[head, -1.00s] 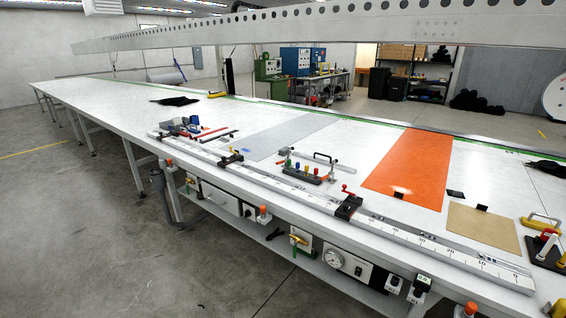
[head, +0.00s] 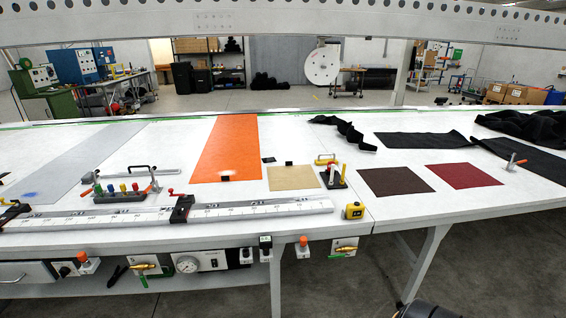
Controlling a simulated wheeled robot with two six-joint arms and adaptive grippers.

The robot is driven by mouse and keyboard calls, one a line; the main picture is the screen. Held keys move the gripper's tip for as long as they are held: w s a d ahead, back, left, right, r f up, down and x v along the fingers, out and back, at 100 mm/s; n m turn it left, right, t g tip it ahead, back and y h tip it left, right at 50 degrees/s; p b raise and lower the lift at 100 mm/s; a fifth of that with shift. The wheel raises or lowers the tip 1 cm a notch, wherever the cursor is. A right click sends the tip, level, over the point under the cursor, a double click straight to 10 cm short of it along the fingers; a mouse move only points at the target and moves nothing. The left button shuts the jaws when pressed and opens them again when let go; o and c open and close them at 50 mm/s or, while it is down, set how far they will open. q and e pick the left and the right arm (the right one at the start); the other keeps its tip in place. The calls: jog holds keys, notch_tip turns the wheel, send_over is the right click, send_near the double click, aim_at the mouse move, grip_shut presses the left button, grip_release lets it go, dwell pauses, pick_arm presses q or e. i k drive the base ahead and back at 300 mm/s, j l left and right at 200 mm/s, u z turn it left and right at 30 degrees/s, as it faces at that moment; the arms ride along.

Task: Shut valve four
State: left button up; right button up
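No valve carries a number that I can read, so I cannot tell which is valve four. A brass valve (head: 143,267) with a green handle sits on a plate under the table's front edge, left of a round gauge (head: 187,265). A second brass valve (head: 345,249) sits on a plate farther right under the same edge. On the table, a black block (head: 119,196) carries several coloured knobs. Neither of my grippers is in view.
The long white table (head: 300,230) bears a ruler rail (head: 260,209), an orange sheet (head: 226,150), a yellow tape measure (head: 354,211) and dark cloths (head: 425,142). Orange-topped buttons (head: 303,246) line the front edge.

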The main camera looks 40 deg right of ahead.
aim_at(331, 257)
jog(key=z, duration=1.65)
jog(key=i+l, duration=0.2)
jog(key=i, duration=0.15)
jog(key=i+l+z, duration=0.1)
jog(key=i+l, duration=0.15)
jog(key=i, duration=0.05)
